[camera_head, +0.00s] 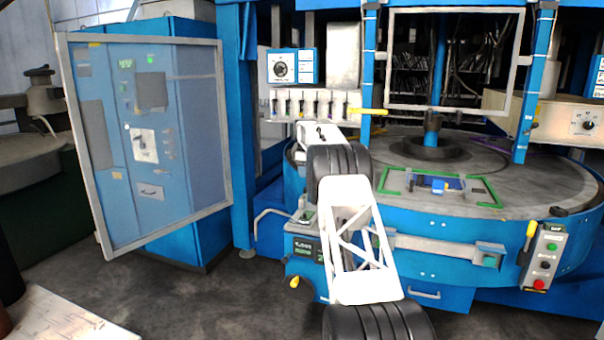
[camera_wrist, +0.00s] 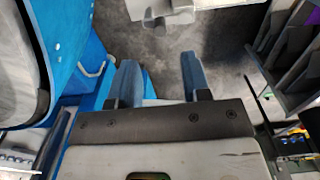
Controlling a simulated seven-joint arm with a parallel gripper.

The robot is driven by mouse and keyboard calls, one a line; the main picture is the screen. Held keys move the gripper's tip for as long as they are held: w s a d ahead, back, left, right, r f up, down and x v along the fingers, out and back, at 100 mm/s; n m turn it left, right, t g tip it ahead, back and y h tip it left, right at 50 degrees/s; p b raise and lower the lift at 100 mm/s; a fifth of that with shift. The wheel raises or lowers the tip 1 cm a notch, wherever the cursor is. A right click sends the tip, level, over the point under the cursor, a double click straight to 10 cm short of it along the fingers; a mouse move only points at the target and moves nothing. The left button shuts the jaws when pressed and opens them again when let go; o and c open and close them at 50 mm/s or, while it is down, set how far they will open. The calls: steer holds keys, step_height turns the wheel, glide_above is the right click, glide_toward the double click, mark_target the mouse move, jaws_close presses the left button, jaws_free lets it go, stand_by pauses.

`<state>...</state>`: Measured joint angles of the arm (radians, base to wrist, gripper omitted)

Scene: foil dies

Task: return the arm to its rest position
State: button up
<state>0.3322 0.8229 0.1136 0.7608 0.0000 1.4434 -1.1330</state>
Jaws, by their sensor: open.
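My arm, with white links and black joints, reaches up the middle of the head view in front of a blue machine (camera_head: 440,246). My gripper (camera_wrist: 160,80) shows in the wrist view as two blue-grey fingers standing well apart. It is open, with nothing between the fingers and grey floor beyond them. In the head view I cannot make out its fingers; the far end of the arm is partly hidden behind a black joint.
The machine's round table (camera_head: 540,180) carries a green frame (camera_head: 484,198). A control box (camera_head: 543,257) stands at right. A blue cabinet with a framed panel (camera_head: 150,140) stands left. A dark shelf rack (camera_wrist: 289,50) is right in the wrist view.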

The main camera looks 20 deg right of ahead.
steer(key=s+a+r+m+t, duration=0.1)
steer(key=s+a+r+m, duration=0.1)
steer(key=s+a+r, duration=0.9)
steer(key=s+a+r+m, duration=0.2)
steer(key=s+a+r, duration=0.4)
steer(key=s+a, duration=0.5)
steer(key=s+a+r+m, duration=0.1)
steer(key=s+a, duration=0.3)
steer(key=s, duration=0.8)
steer(key=s+a+m, duration=0.1)
steer(key=s+a, duration=0.3)
steer(key=s, duration=0.8)
steer(key=s+a+f+m, duration=0.1)
steer(key=s+f, duration=0.4)
steer(key=s, duration=0.6)
steer(key=s+a+f+m+t, duration=0.1)
steer(key=s+a+f, duration=0.3)
steer(key=s, duration=0.8)
steer(key=s+a+f+m, duration=0.1)
steer(key=s+a+f, duration=0.2)
steer(key=s, duration=0.9)
step_height(320, 180, down, 3)
steer(key=shift+s+r+t, duration=0.1)
steer(key=shift+s+t, duration=0.15)
steer(key=shift+t, duration=0.05)
